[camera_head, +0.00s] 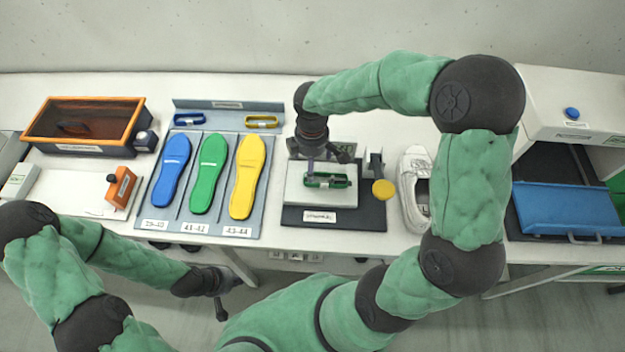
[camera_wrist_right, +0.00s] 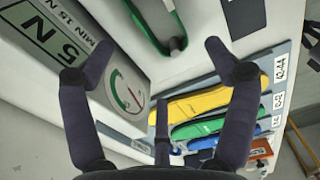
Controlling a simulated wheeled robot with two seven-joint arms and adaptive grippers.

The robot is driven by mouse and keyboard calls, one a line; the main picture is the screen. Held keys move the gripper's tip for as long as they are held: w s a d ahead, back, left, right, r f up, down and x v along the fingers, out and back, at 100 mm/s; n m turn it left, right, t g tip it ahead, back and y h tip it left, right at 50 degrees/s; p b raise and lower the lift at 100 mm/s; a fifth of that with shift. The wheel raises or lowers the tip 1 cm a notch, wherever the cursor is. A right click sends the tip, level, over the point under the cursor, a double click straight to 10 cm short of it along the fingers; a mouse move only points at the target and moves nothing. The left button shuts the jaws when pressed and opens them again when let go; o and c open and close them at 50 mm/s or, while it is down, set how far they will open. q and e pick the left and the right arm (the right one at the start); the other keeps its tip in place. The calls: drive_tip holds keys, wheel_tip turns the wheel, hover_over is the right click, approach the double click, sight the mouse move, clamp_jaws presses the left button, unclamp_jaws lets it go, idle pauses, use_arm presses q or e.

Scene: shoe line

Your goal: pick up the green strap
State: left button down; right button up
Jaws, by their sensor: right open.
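The green strap (camera_head: 340,183) lies on a white block on the dark fixture (camera_head: 373,215). In the right wrist view, part of the green strap (camera_wrist_right: 144,36) is at the top, cut off by the frame edge, with a grey end piece. My right gripper (camera_head: 326,160) is just above and behind the strap in the head view, partly overlapping it. In the right wrist view, my right gripper (camera_wrist_right: 158,48) has its fingers spread, with nothing between them. My left gripper (camera_head: 226,294) is open and empty in front of the table's front edge, far from the strap.
A force gauge (camera_wrist_right: 122,92) stands close beside a right finger. Blue (camera_head: 171,170), green (camera_head: 208,174) and yellow (camera_head: 246,178) insoles lie in a tray to the left.

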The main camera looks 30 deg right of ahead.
drive_tip(key=shift+s+d+f+b, duration=0.15)
drive_tip(key=shift+f+b, duration=0.3)
drive_tip(key=shift+f, duration=1.05)
drive_tip(key=shift+s+d+f+b, duration=0.1)
drive_tip(key=shift+f+b, duration=0.35)
drive_tip(key=shift+f, duration=1.05)
drive_tip(key=c, duration=1.2)
